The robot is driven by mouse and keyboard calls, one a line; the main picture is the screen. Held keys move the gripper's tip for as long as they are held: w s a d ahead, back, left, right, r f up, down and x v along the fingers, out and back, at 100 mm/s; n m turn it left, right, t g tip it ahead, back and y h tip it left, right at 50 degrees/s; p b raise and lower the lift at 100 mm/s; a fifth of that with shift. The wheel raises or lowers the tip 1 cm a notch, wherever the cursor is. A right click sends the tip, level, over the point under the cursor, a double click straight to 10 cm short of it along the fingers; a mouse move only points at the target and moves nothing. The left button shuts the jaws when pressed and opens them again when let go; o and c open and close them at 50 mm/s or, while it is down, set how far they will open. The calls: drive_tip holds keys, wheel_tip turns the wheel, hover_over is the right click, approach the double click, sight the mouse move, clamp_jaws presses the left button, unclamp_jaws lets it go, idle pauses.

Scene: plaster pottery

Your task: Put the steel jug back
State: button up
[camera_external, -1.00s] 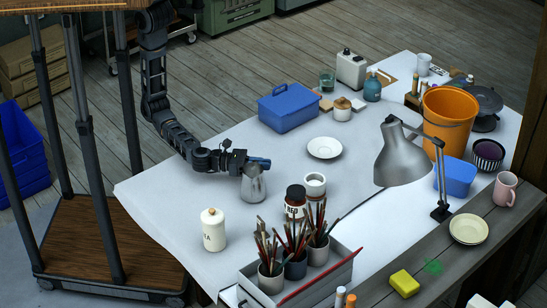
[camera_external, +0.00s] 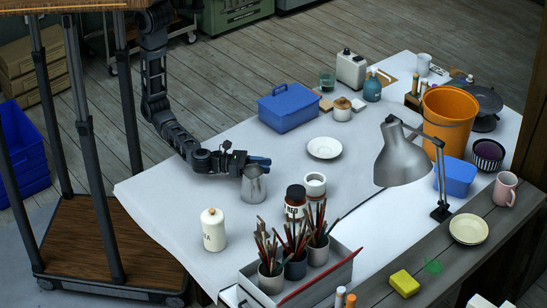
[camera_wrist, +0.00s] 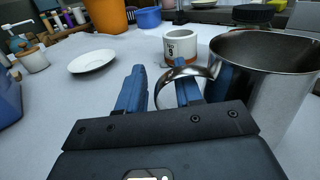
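The steel jug (camera_external: 254,187) stands upright on the white-covered table, near the table's left side. In the wrist view the jug (camera_wrist: 270,90) fills the right side, with its open mouth and empty-looking inside showing. Its looped handle (camera_wrist: 160,88) reaches leftward into the space between my blue fingers. My gripper (camera_wrist: 158,90) is open, with a clear gap between the fingers. The right finger is at the handle loop, between the left finger and the jug body; whether it touches the handle I cannot tell. In the external view my gripper (camera_external: 262,162) is just behind the jug's rim.
A white lidded jar (camera_external: 213,230) stands front left of the jug. A dark-lidded jar (camera_external: 296,201) and a white mug (camera_external: 315,185) stand to its right. A white saucer (camera_external: 324,148) and a blue toolbox (camera_external: 289,108) are farther back. Brush pots fill a grey tray (camera_external: 330,281) in front.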

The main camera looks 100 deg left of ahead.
drive_tip(key=shift+s, duration=0.35)
drive_tip(key=s+b, duration=0.1)
drive_tip(key=s, duration=1)
drive_tip(key=shift+s+a, duration=0.15)
drive_tip(key=shift+a, duration=0.05)
